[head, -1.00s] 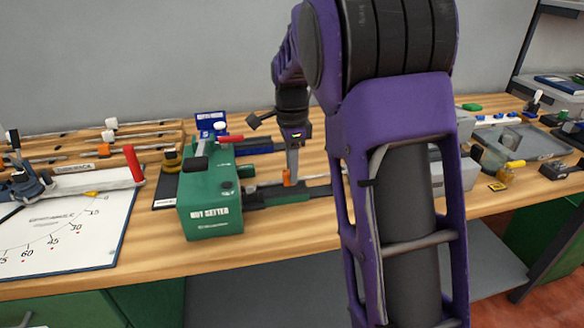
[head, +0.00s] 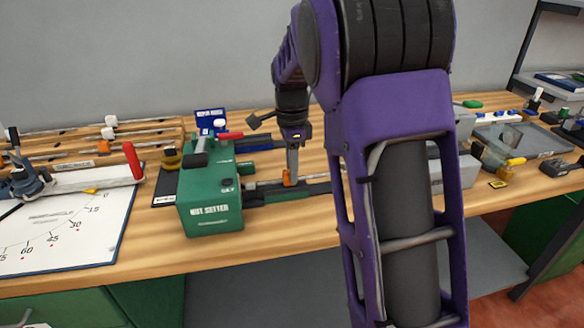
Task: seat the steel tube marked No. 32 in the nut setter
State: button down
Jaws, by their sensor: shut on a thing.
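The nut setter (head: 210,195) is a green box with white lettering near the bench's front edge. A dark green channel runs out from its right side. A thin steel tube (head: 315,179) lies level along this channel and points at the box. My gripper (head: 290,179), with orange fingertips, is shut on the tube just right of the box. The tube's left end is at the box's right side; I cannot tell whether it is inside. My arm hides the right end. No number can be read on the tube.
A white angle board (head: 60,235) and a red-handled bender (head: 133,162) are at the left. Several tubes lie on wooden racks (head: 60,150) behind. A blue device (head: 211,122) stands behind the nut setter. A grey tray (head: 525,142) is at the right.

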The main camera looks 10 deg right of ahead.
aim_at(275, 181)
jog(key=shift+f, duration=0.2)
jog(key=shift+a, duration=0.2)
jog(key=shift+a+p, duration=0.55)
jog(key=shift+a, duration=1.35)
jog(key=shift+c, duration=1.5)
grip_release()
jog(key=shift+r, duration=0.1)
jog(key=shift+r+p, duration=3.15)
jog(key=shift+r, duration=0.3)
